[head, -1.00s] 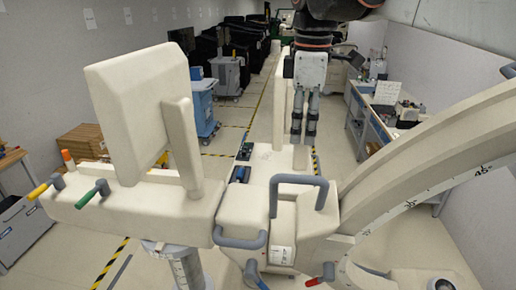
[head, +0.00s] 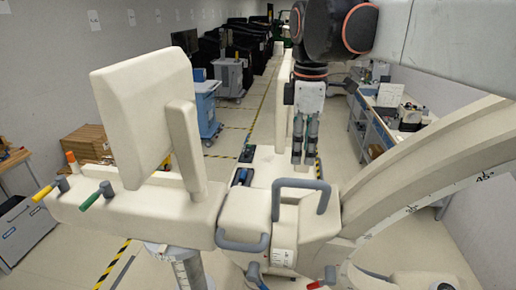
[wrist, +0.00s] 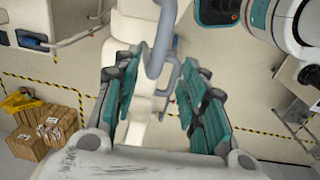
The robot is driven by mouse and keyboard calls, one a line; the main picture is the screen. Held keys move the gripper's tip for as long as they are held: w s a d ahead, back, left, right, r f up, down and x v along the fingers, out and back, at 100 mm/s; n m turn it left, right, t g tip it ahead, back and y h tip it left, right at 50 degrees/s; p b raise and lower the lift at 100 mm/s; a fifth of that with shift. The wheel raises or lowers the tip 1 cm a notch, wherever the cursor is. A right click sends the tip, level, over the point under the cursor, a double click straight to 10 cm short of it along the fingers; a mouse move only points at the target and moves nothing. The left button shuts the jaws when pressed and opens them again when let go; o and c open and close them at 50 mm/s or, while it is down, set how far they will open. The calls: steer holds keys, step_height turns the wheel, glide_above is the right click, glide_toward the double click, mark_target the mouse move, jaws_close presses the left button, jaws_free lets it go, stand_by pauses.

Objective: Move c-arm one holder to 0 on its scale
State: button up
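The c-arm's cream curved arc (head: 420,170) rises to the right in the head view, with a degree scale (head: 411,209) along its lower edge; marks like 30 and 45 show. The arc runs into the cream holder (head: 318,225), which has a grey loop handle (head: 301,184) on top and another grey handle (head: 243,243) at its front left. My gripper (head: 304,164) points down just behind the loop handle. In the wrist view my gripper (wrist: 158,85) is open, its teal-padded fingers apart. Grey bars (wrist: 160,45) show between and beyond the fingers; contact is not clear. The 0 mark is not readable.
A cream monitor-like panel (head: 135,110) and a beam with green (head: 97,195) and yellow levers stand at left. Red (head: 323,279) and blue levers sit below the holder. A blue cart (head: 205,110) and a workbench (head: 375,125) stand behind. Floor is open at lower left.

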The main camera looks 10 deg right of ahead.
mark_target(300, 180)
steer(key=shift+w+d+f+p, duration=0.1)
steer(key=shift+f+p, duration=0.3)
steer(key=shift+f, duration=1.8)
steer(key=shift+w+f+p, duration=0.1)
steer(key=shift+f+p, duration=0.25)
steer(key=shift+f, duration=1.8)
steer(key=shift+c, duration=0.3)
jaws_close()
